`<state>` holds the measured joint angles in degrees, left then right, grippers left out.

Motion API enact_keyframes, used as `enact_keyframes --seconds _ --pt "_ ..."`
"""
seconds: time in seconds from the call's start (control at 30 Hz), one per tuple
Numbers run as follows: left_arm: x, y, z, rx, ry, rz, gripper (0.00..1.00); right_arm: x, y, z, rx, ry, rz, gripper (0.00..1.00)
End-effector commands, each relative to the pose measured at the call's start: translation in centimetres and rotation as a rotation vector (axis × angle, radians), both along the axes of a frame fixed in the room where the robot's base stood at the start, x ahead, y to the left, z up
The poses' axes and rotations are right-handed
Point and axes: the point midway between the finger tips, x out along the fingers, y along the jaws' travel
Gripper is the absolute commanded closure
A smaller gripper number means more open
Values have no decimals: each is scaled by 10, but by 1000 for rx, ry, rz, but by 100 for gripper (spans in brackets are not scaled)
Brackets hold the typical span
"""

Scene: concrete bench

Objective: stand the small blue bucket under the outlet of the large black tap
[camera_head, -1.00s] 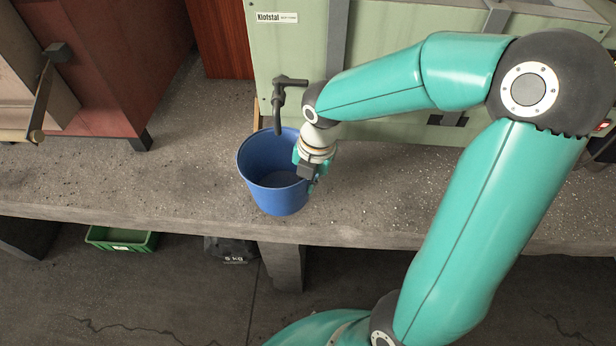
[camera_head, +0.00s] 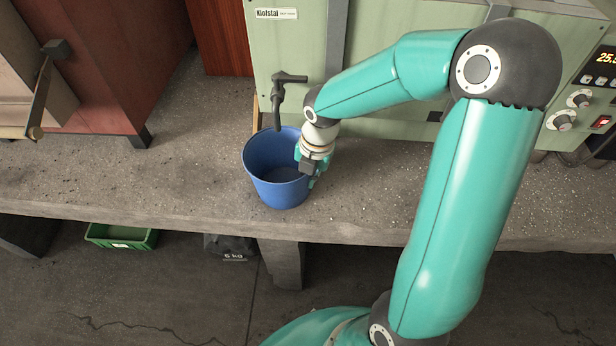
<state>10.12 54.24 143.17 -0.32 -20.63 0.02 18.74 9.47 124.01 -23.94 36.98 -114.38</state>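The small blue bucket (camera_head: 282,190) is upright and looks empty inside, near the front edge of the concrete bench. The large black tap (camera_head: 287,78) sticks out from the green cabinet, and its outlet (camera_head: 278,125) points down. In the picture the outlet end meets the bucket's back rim; I cannot tell how far apart they are in depth. My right gripper (camera_head: 309,172) is at the bucket's right rim and appears shut on it, with its fingertips partly hidden. Whether the bucket's base touches the bench is hard to tell. My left gripper is not in view.
The green cabinet (camera_head: 400,125) stands behind the bucket, with knobs at the right. A red cabinet (camera_head: 105,65) with a lever handle stands at the left. The bench (camera_head: 130,190) is clear left of the bucket. A green crate (camera_head: 120,243) lies below on the floor.

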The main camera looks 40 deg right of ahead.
Motion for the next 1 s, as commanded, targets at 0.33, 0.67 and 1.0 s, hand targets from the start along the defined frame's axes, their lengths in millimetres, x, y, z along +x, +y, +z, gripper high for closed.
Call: enact_keyframes --seconds 0.33,0.67,1.0 --pt "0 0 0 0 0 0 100 0 0 0 0 0 -1 69" --pt "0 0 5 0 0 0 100 -1 -1 15 -2 -2 -2 69" --pt "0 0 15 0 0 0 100 -8 -5 81 -2 -5 -1 69"
